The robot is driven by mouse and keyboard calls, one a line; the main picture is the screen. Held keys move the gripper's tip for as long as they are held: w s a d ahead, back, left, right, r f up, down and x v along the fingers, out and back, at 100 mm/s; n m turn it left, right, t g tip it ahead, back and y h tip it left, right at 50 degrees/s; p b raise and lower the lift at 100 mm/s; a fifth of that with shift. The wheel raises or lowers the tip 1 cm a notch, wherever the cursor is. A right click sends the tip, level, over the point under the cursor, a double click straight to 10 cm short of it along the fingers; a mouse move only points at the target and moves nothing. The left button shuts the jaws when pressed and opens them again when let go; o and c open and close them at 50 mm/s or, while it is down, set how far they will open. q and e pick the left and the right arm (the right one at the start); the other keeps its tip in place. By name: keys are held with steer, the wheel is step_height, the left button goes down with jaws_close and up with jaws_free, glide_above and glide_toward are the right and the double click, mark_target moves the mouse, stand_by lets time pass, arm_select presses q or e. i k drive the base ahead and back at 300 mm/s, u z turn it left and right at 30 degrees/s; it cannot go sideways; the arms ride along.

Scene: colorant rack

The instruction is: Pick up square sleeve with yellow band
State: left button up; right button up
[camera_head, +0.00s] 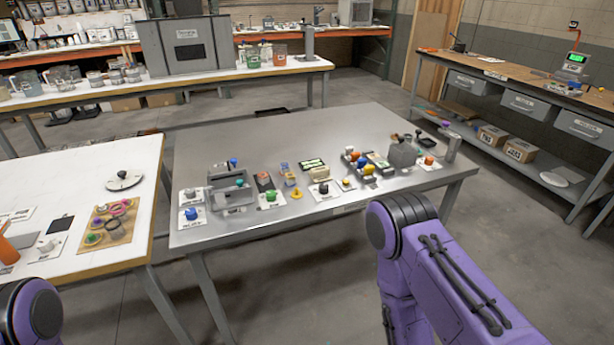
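The grey metal table (330,130) in the middle holds many small coloured parts. A small upright piece with yellowish and blue parts (284,169) stands near the table's middle. It may be the square sleeve with the yellow band, but it is too small to tell. A yellow piece (295,193) lies just in front of it. Only arm links of mine show, at the lower right and in the lower left corner; both grippers are out of view.
A grey open box (232,193) stands at the table's left, with small parts on white cards around it. Dark racks (377,160) with coloured parts and a grey block (403,154) stand at the right. The table's back half is clear. A white table (75,190) adjoins at left.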

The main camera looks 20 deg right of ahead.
mark_target(290, 180)
steer(key=z, duration=0.5)
steer(key=i, duration=1.4)
steer(key=u, duration=0.05)
